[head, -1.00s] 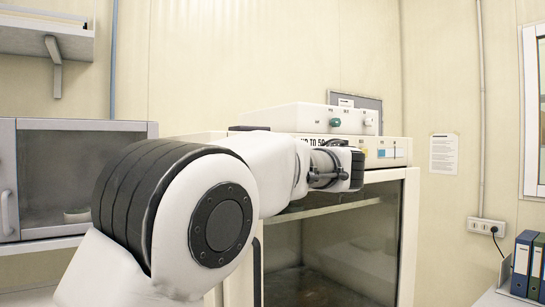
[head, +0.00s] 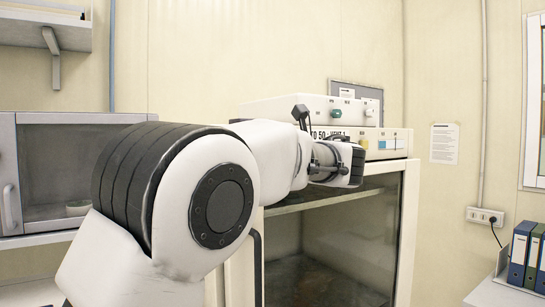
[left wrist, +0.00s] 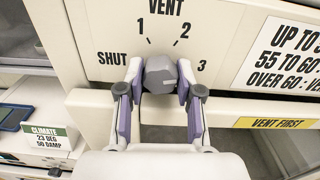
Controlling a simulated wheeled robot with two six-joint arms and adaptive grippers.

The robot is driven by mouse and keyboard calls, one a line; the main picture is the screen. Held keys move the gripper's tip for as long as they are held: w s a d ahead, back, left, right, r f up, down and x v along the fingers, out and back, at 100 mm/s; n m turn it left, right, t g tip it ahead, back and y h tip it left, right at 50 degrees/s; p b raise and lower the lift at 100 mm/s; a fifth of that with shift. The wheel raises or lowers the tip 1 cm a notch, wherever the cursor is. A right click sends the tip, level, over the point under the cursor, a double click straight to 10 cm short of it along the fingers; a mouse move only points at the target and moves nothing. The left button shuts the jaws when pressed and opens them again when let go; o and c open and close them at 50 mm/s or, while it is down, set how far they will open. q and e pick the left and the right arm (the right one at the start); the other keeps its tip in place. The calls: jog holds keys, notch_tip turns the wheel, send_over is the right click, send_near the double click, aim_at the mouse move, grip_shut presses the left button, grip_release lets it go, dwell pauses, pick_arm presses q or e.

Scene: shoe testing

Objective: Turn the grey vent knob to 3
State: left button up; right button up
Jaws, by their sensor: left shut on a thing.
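The grey vent knob (left wrist: 160,74) is in the middle of the left wrist view, below the word VENT on a cream panel. Marks SHUT, 1, 2 and 3 run around it from left to right. My left gripper (left wrist: 160,84) is shut on the knob, one finger on each side. A lighter grey part of the knob shows on its right, towards the 3; I cannot tell the exact setting. In the head view my arm hides the knob, and a dark part of my left gripper (head: 300,114) sticks up above the wrist. My right gripper is not in view.
A yellow VENT FIRST label (left wrist: 268,123) and a printed notice (left wrist: 285,55) are right of the knob. A CLIMATE label (left wrist: 47,138) is at lower left. In the head view a box with a green knob (head: 336,114) stands on the glass-fronted cabinet (head: 405,235).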

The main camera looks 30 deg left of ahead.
pick_arm(q)
jog(key=shift+r+m, duration=0.25)
jog(key=shift+m, duration=1.05)
jog(key=o, duration=1.2)
jog(key=shift+c, duration=0.2)
jog(key=shift+a+f, duration=0.15)
